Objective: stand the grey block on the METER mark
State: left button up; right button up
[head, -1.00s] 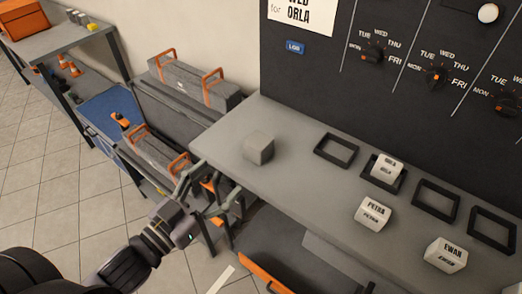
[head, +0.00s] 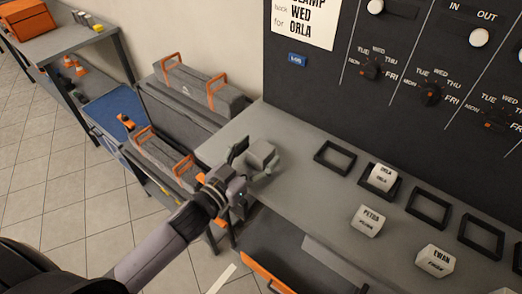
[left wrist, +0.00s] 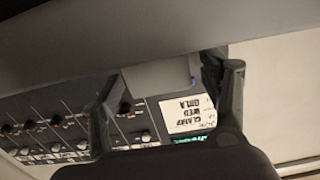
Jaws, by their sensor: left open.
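The plain grey block (head: 261,153) stands near the left end of the grey shelf (head: 300,185). My left gripper (head: 254,158) is at the block, with its open fingers on either side of it. In the left wrist view the block (left wrist: 160,78) shows between the two spread fingers (left wrist: 168,95); whether either finger touches it I cannot tell. No mark reading METER can be made out. My right gripper is not in view.
Several black square frames line the shelf's back; one (head: 334,158) is empty, and the ORLA block (head: 383,177) sits at another. The PETRA block (head: 368,221) and EWAN block (head: 435,261) stand nearer the front. A dark panel (head: 330,110) with dials rises behind.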

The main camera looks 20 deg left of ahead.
pick_arm(q)
jog(key=shift+x, duration=0.9)
jog(key=shift+s, duration=0.1)
jog(key=shift+c, duration=0.3)
jog(key=c, duration=1.2)
jog(key=shift+c, duration=0.8)
jog(key=shift+r, duration=0.1)
